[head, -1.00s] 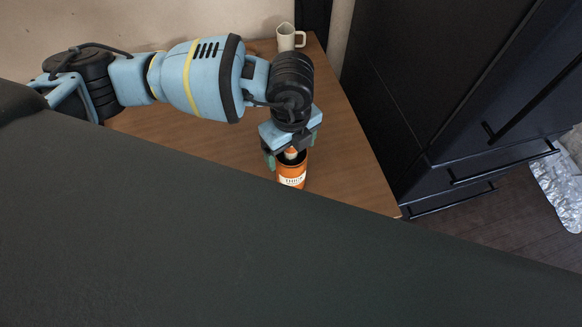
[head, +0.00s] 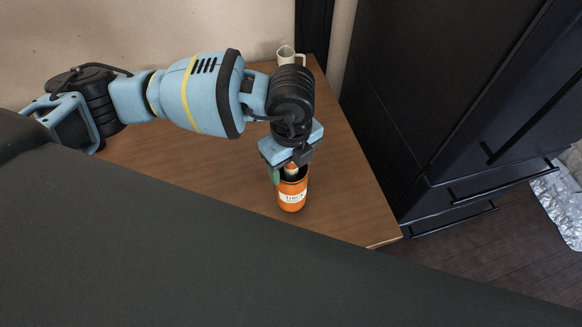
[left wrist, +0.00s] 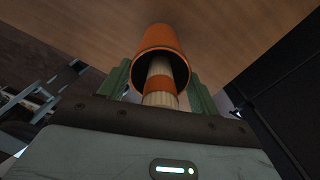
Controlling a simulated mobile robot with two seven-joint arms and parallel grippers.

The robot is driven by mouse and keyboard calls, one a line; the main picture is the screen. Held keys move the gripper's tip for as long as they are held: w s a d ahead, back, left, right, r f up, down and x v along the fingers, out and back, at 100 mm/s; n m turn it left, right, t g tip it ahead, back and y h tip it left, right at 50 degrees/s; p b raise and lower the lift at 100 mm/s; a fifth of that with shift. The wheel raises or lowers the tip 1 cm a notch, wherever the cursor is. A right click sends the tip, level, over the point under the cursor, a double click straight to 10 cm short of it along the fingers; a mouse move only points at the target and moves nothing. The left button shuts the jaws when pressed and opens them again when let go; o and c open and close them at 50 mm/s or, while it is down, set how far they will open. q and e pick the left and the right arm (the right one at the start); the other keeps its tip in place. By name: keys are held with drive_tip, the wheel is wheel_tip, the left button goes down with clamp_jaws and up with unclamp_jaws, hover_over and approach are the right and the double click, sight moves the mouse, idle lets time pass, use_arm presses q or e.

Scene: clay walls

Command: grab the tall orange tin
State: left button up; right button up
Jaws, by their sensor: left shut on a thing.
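The tall orange tin (head: 292,200) has a white label and an open dark top. It looks upright on the wooden table in the head view. A cream and orange banded piece (left wrist: 161,83) shows in its mouth. My left gripper (head: 290,174) comes down over the tin from above and is shut on it. In the left wrist view its green fingers lie on both sides of the tin (left wrist: 160,38). In the head view, part of the fingers is hidden behind the wrist and the tin. My right gripper is not in view.
A cream mug (head: 287,55) stands at the table's back corner by the wall. The wooden table (head: 345,190) is clear around the tin. Dark cabinets (head: 440,100) with handles stand to the right, and crumpled silvery material (head: 560,205) lies beyond.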

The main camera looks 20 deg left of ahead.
use_arm(q)
drive_tip(key=s+a+r, duration=0.1)
drive_tip(key=s+a, duration=0.2)
drive_tip(key=s, duration=0.4)
drive_tip(key=s+a+r, duration=0.2)
drive_tip(key=s+a, duration=0.2)
drive_tip(key=s, duration=0.3)
drive_tip(key=shift+a, duration=0.2)
drive_tip(key=shift+s, duration=0.15)
